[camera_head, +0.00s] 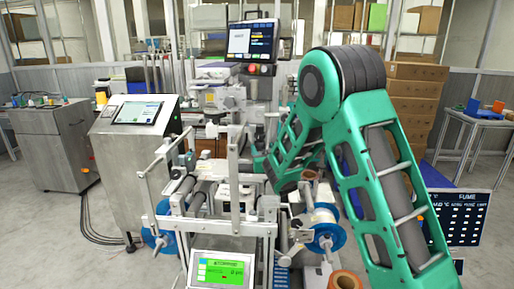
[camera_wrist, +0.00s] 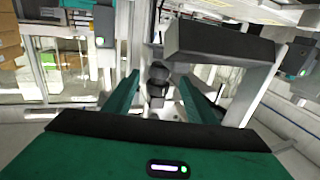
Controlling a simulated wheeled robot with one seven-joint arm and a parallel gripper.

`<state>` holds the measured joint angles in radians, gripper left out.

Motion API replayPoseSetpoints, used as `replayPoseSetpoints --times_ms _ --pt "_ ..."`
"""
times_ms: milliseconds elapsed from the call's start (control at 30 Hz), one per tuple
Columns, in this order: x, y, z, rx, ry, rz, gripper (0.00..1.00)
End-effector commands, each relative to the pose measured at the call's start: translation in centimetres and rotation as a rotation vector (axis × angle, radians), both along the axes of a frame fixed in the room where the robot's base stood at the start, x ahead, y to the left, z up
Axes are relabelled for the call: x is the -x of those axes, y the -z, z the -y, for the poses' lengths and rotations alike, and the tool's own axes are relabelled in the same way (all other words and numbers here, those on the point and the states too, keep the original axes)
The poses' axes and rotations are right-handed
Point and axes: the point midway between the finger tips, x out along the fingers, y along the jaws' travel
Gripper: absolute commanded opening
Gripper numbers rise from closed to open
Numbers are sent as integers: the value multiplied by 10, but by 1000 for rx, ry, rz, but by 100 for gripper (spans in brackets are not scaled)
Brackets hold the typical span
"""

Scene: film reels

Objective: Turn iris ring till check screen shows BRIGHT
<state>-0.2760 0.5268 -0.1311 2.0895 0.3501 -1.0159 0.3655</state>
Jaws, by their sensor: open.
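I cannot make out the iris ring in either view. I cannot tell which screen is the check screen, and no BRIGHT reading is legible. A small green-lit screen (camera_head: 221,271) is at the front, a dark monitor (camera_head: 252,42) stands at the back, and a tilted panel screen (camera_head: 138,112) sits on a steel cabinet at left. My green arm folds down toward the machine in the head view; its gripper end is not clear there. In the wrist view my gripper (camera_wrist: 162,90) is open, with nothing seen held between its green fingers.
A film machine frame (camera_head: 205,228) with rollers and blue reels (camera_head: 323,230) fills the centre front. An orange-brown roll (camera_head: 346,281) lies at its lower right. Stacked cardboard boxes (camera_head: 418,105) and a side table (camera_head: 480,120) stand at right.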

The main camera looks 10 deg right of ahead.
Motion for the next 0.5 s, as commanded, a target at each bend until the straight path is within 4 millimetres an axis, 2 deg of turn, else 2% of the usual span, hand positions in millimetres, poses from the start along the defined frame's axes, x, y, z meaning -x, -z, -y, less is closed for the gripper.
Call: replayPoseSetpoints --times_ms 200,500 --pt "-33 1 1 0 1 0 51" --pt "-48 0 1 0 1 -1 51"
